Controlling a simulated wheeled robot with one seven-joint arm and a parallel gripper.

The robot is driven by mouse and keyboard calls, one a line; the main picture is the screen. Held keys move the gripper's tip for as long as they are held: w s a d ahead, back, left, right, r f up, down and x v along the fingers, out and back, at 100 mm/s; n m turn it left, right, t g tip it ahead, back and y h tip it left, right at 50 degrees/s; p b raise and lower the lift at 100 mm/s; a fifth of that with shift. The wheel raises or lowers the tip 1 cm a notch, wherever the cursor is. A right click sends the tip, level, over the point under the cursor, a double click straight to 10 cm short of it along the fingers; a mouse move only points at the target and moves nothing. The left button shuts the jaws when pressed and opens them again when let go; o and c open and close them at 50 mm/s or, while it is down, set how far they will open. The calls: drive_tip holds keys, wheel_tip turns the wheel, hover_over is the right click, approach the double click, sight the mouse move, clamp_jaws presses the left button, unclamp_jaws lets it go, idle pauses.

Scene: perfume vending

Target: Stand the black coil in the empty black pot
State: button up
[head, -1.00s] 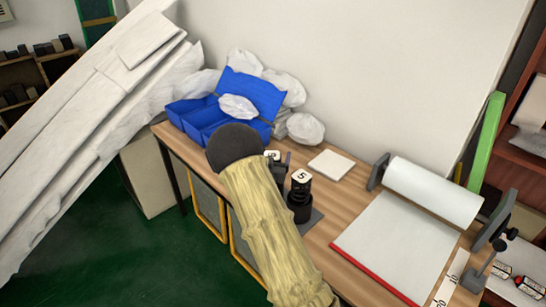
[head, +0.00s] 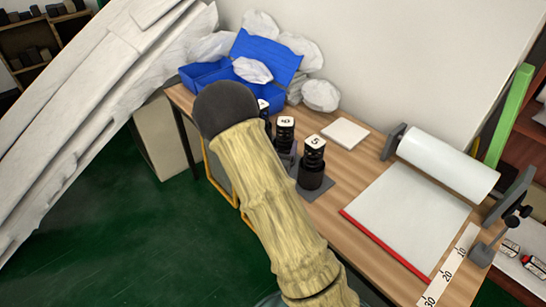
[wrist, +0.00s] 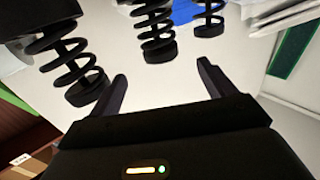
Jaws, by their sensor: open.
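Several black coils show in the wrist view, which appears turned upside down: one at left (wrist: 72,62), one in the middle (wrist: 157,32) and one at right (wrist: 209,12). My gripper (wrist: 162,69) is open, with nothing between its fingers; the middle coil lies beyond the gap. In the head view, black pieces with white number tags stand on the table: a front one tagged 5 (head: 312,170), one behind it (head: 285,133), and a third partly hidden by my arm. My gripper is not clear there. I cannot make out an empty black pot in either view.
The wooden table (head: 345,190) holds a white square pad (head: 345,133), a paper roll (head: 447,165) with a sheet and red edge, and a ruler strip (head: 448,265). A blue box (head: 270,68) with white bags stands at the back. Bare table lies right of the tagged pieces.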

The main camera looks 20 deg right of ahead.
drive_tip(key=v, duration=0.5)
drive_tip(key=shift+s, duration=0.1)
idle(1.1)
drive_tip(key=s+a+f+n+g+y, duration=0.25)
drive_tip(key=s+a+g+y, duration=0.35)
drive_tip(key=y, duration=0.3)
drive_tip(key=s+r+n+g+y, duration=0.1)
drive_tip(key=s+r+n+g, duration=0.15)
drive_tip(key=s, duration=0.35)
drive_tip(key=s+r+n+g, duration=0.1)
drive_tip(key=s+n+g, duration=0.1)
drive_tip(key=s+g, duration=0.3)
wheel_tip(320, 180, up, 18)
drive_tip(key=s+d+t+p, duration=0.1)
drive_tip(key=s+p, duration=0.1)
drive_tip(key=p, duration=1.5)
